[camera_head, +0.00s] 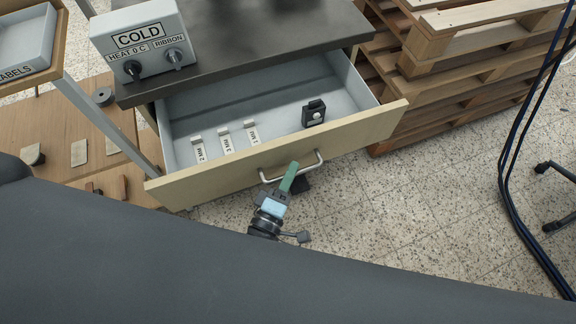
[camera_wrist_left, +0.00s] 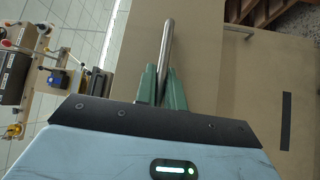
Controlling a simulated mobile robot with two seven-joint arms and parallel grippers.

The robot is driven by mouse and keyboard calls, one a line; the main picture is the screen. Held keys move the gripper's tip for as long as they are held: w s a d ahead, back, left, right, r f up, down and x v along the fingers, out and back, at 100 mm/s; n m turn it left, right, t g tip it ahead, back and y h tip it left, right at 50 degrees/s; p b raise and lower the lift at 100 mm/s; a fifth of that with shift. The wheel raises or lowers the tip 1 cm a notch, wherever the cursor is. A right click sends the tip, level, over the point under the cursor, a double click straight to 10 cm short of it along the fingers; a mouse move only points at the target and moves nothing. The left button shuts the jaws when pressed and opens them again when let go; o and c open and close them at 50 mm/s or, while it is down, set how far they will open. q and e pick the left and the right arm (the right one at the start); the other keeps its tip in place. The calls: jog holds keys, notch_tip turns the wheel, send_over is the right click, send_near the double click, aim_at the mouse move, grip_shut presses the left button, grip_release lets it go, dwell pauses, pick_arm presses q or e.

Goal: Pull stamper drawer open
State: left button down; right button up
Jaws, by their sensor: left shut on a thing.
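The stamper drawer (camera_head: 345,146) is pulled well out below the dark tabletop, and its inside shows. A metal bar handle (camera_head: 292,170) is fixed to the middle of its pale wood front. My left gripper (camera_head: 293,166) is at the handle, with its green fingers shut on it. In the left wrist view the handle (camera_wrist_left: 168,45) runs between the green fingertips of the left gripper (camera_wrist_left: 163,75). The right gripper is not in view.
The drawer holds several small white labelled pieces (camera_head: 227,144) and a black block (camera_head: 314,113). A control box (camera_head: 139,40) reading COLD stands on the dark tabletop (camera_head: 235,30). Stacked pallets (camera_head: 455,50) stand right of the drawer. Dark cables (camera_head: 511,150) hang at far right. Speckled floor (camera_head: 400,200) lies clear in front.

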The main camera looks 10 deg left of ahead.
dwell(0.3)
pick_arm(q)
jog(key=c, duration=1.5)
grip_release()
jog(key=v, duration=0.8)
